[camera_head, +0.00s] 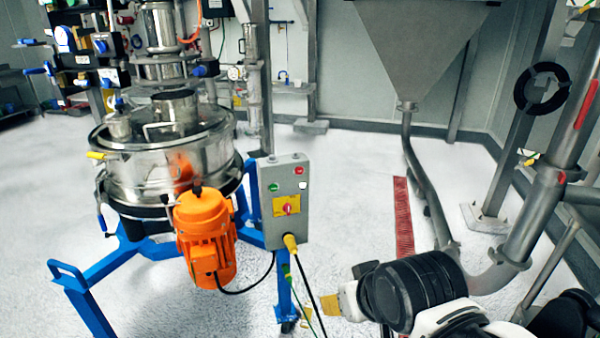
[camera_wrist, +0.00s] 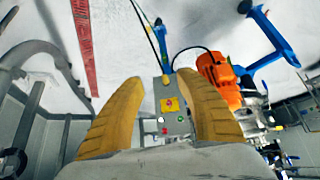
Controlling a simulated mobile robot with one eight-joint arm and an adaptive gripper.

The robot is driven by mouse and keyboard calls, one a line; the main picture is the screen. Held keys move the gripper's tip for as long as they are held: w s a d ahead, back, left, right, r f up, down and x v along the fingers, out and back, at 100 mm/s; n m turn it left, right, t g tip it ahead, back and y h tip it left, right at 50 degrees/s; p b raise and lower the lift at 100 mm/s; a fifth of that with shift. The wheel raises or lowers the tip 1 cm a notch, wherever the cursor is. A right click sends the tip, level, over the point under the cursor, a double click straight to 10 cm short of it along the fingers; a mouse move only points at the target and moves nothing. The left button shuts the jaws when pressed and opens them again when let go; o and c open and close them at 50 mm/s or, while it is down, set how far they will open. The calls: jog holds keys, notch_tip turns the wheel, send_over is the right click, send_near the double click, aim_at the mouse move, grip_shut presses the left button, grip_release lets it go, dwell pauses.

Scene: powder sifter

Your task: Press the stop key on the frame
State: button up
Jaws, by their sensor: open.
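A grey control box (camera_head: 290,229) is mounted on the blue frame (camera_head: 251,190) of the sifter. On its face are a red button (camera_head: 299,170) at upper right, a green button (camera_head: 273,187) at left, a small white one (camera_head: 303,185) and a yellow plate (camera_head: 278,207) with a red rotary switch. No lettering is readable. My gripper (camera_head: 336,303) is low and right of the box in the head view, apart from it. In the wrist view my gripper (camera_wrist: 161,77) has its yellow fingers spread, empty, with the upside-down box (camera_wrist: 157,90) and red button (camera_wrist: 165,131) seen between them.
An orange motor (camera_head: 205,235) hangs left of the box, beneath the steel sifter drum (camera_head: 165,165). Cables hang below the box. A hopper (camera_head: 415,50) and grey pipe (camera_head: 425,175) stand at right.

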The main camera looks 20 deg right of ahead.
grip_shut()
dwell(1.1)
